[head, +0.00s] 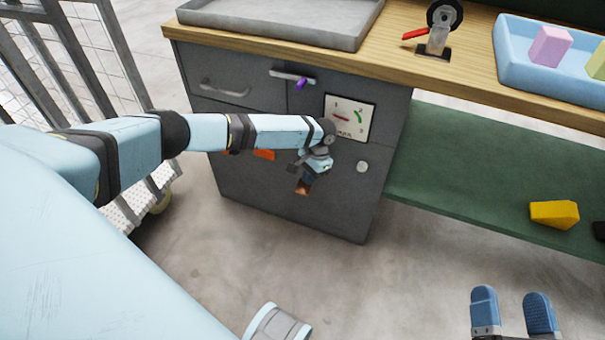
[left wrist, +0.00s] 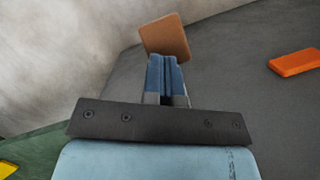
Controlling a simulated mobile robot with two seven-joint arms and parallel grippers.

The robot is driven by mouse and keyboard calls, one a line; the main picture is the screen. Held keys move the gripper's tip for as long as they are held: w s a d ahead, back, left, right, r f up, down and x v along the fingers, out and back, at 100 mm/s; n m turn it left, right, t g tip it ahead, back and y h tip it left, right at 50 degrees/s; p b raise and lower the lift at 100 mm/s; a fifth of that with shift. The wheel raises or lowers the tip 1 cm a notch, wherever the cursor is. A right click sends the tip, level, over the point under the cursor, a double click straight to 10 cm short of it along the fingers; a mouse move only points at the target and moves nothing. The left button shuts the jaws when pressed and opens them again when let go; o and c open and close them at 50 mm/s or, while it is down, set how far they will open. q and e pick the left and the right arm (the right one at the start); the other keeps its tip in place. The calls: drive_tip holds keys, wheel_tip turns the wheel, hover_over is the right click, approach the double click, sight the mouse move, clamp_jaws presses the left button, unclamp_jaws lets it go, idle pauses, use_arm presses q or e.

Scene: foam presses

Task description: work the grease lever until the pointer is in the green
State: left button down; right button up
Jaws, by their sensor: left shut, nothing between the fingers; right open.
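A white gauge plate (head: 357,104) on the grey cabinet front carries a red mark and a green mark. A brown paddle (head: 301,188), which looks like the lever's end, sticks out low on the cabinet. It also shows in the left wrist view (left wrist: 166,36), just beyond the fingertips. My left gripper (head: 305,179) is shut and empty, with its tips at the paddle; I cannot tell whether they touch. Its blue fingers show together in the left wrist view (left wrist: 166,58). My right gripper (head: 512,293) is open and empty at the lower right.
An orange bar (head: 264,154) and a pale round knob (head: 362,166) are on the cabinet front. A purple piece (head: 301,84) is by the upper handle. A clamp with a red handle (head: 414,34) stands on the bench. A yellow block (head: 554,214) lies on the green shelf (head: 455,165).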

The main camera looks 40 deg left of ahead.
use_arm(q)
drive_tip(key=shift+w+d+r, duration=0.15)
drive_tip(key=shift+w, duration=0.2)
drive_tip(key=shift+w+d+r, duration=0.1)
drive_tip(key=shift+w, duration=0.25)
drive_tip(key=p+v, duration=0.3)
drive_tip(key=v, duration=0.4)
drive_tip(key=shift+r, duration=0.3)
use_arm(e)
drive_tip(key=shift+d+r+h, duration=0.3)
drive_tip(key=shift+d+r, duration=0.05)
drive_tip(key=shift+r, duration=0.2)
use_arm(q)
drive_tip(key=shift+w, duration=0.1)
drive_tip(key=shift+d, duration=0.1)
